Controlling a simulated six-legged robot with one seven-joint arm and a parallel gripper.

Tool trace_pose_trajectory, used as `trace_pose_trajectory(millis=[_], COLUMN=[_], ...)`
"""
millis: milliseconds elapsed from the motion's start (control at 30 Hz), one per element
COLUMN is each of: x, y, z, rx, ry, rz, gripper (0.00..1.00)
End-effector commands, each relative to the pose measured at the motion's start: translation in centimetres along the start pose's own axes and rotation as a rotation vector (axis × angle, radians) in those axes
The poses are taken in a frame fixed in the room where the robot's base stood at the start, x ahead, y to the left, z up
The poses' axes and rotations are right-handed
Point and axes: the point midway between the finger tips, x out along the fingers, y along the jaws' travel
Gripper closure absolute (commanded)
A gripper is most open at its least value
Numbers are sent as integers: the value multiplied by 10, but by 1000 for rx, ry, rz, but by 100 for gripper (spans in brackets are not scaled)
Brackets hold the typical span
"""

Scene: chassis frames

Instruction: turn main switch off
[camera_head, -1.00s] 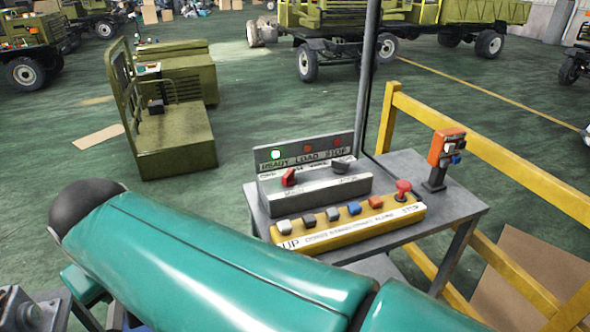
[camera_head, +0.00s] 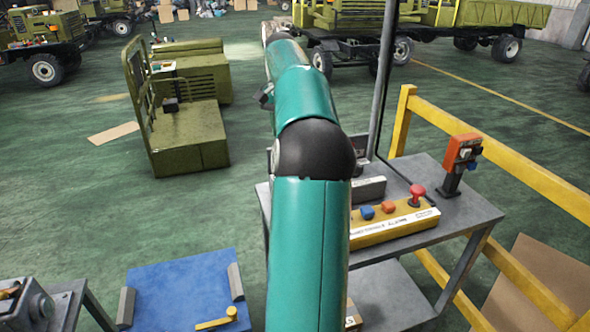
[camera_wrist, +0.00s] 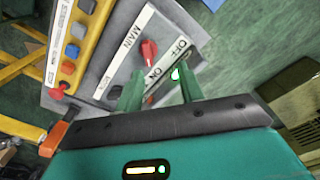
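The main switch is a red knob (camera_wrist: 148,53) on a grey control box (camera_wrist: 118,78), beside the printed word MAIN and the labels OFF and ON. I cannot tell which label the knob points to. My gripper (camera_wrist: 160,90) is open, its two green fingers apart with nothing between them. In the wrist view the fingers show just below the knob, apart from it. A lit green lamp (camera_wrist: 176,74) shows near the right finger. In the head view my arm hides the red knob and most of the control box (camera_head: 368,190); my gripper is not visible there.
A yellow button panel (camera_head: 395,228) with a red mushroom button (camera_head: 417,192) lies on the grey table (camera_head: 470,212). An orange switch box (camera_head: 462,150) stands at the table's right. A dark post (camera_head: 386,75) rises behind, and a yellow railing (camera_head: 520,175) runs at right.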

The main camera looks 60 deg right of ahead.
Motion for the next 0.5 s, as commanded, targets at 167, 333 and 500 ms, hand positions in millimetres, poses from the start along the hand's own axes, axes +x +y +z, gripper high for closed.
trace_pose_trajectory(millis=[167, 333, 500], x=[13, 26, 55], y=[36, 40, 39], z=[-32, -33, -32], rx=[102, 111, 109], ry=[-32, -36, -36], rz=[-10, -8, -8], gripper=[62, 62, 62])
